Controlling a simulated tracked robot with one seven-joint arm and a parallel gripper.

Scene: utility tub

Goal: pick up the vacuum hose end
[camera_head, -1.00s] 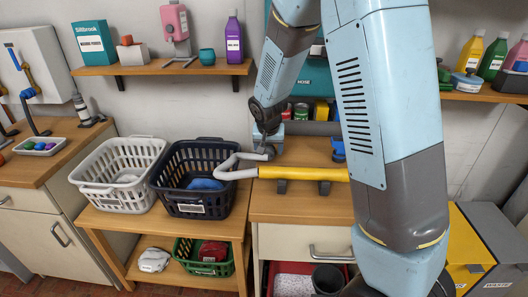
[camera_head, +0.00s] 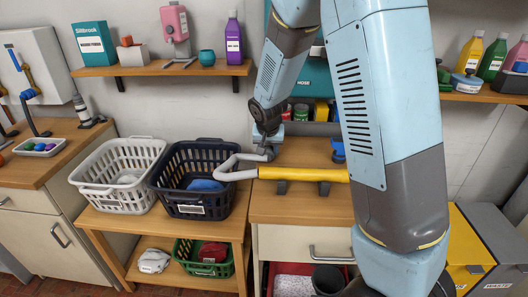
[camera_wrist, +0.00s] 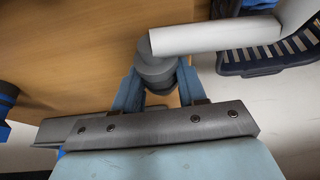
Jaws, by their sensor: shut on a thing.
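The vacuum hose end is a pale grey bent tube (camera_head: 236,175) at the left edge of the wooden counter, with its bend reaching over the dark basket's right side. In the wrist view its pale pipe (camera_wrist: 215,36) runs right from a darker grey round end piece (camera_wrist: 155,66). My gripper (camera_wrist: 160,90) is shut on this grey piece, with a blue finger on either side. In the head view my gripper (camera_head: 266,150) is small, above the counter's left part, and its fingers are hard to make out.
A yellow bar (camera_head: 305,174) on dark supports lies along the counter, in line with the hose tube. A dark basket (camera_head: 160,183) with blue cloth and a white basket (camera_head: 92,190) stand at the left. A blue object (camera_head: 338,149) stands behind the bar.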

